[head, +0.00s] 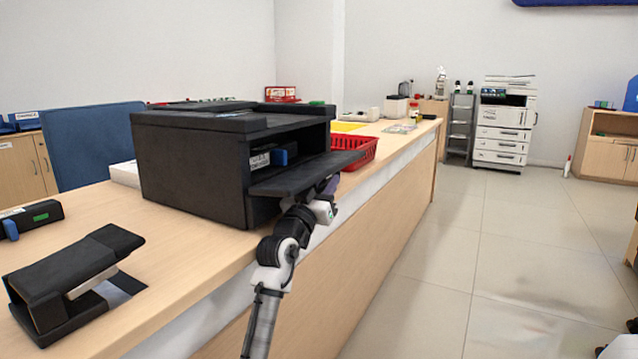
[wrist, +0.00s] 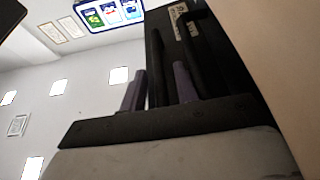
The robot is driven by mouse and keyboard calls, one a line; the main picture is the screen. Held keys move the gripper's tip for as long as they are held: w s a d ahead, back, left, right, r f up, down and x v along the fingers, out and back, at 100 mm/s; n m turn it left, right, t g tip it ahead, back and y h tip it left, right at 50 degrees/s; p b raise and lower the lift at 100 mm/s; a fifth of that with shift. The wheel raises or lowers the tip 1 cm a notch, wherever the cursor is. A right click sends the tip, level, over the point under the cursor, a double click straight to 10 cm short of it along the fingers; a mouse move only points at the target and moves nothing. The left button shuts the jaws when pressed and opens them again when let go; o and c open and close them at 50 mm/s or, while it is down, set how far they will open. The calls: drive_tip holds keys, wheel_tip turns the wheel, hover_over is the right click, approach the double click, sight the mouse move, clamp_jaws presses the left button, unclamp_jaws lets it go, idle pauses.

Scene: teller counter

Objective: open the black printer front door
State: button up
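The black printer (head: 190,165) stands on the counter in the head view. Its front door (head: 305,174) is a flat black flap, swung down and out from the front to near level, with the dark inside showing above it. My gripper (head: 328,187) is at the flap's outer right edge, and the flap partly hides it. In the wrist view my two purple-grey fingers (wrist: 159,88) stand close together, on either side of the door's dark edge (wrist: 155,65). They look shut on it, though the contact itself is hard to see.
A red basket (head: 358,150) stands just behind the printer, near the flap. A black stapler-like device (head: 70,275) lies on the near counter (head: 185,270). The tiled floor (head: 480,265) to the right is clear.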

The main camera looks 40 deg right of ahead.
drive_tip(key=shift+r+p, duration=0.25)
drive_tip(key=shift+p, duration=0.3)
